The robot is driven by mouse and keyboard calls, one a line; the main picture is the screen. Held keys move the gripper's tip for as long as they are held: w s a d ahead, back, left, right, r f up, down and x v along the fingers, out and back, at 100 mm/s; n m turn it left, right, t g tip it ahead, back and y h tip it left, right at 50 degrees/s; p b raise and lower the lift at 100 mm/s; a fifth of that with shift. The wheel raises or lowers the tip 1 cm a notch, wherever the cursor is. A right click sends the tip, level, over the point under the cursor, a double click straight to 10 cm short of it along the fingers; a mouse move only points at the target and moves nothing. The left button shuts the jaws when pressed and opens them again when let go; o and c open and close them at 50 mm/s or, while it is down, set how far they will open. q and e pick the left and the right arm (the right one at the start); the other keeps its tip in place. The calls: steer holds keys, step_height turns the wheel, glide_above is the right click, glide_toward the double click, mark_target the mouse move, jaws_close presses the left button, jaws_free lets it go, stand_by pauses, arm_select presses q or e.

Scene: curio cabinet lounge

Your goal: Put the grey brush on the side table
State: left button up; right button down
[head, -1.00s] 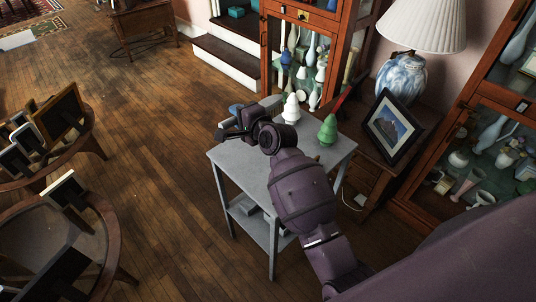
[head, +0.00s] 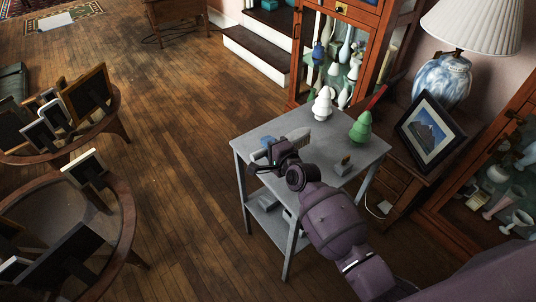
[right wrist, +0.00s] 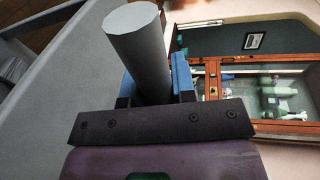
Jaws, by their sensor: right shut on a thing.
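The grey side table (head: 250,132) stands in the middle of the head view, with a lower shelf. My right gripper (head: 272,150) is over the left part of its top. It is shut on the grey brush (right wrist: 145,55), whose round grey end sticks up between the blue fingers in the right wrist view. In the head view the brush (head: 298,135) shows only in part beside the gripper. I cannot tell whether it touches the tabletop. My left gripper is not in view.
A white tree figure (head: 323,104), a green tree figure (head: 360,128) and a small block-like object (head: 343,165) stand on the table. A framed picture (head: 431,131) and a lamp (head: 442,80) are close on the right. The table's left front top is mostly clear.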

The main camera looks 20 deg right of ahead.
step_height(320, 180, down, 3)
steer(key=shift+f+b, duration=0.1)
steer(key=shift+b, duration=0.35)
steer(key=shift+f, duration=0.3)
steer(key=shift+r, duration=0.15)
steer(key=shift+f, duration=0.25)
steer(key=c, duration=0.9)
jaws_free()
steer(key=shift+c, duration=0.2)
steer(key=shift+r, duration=0.1)
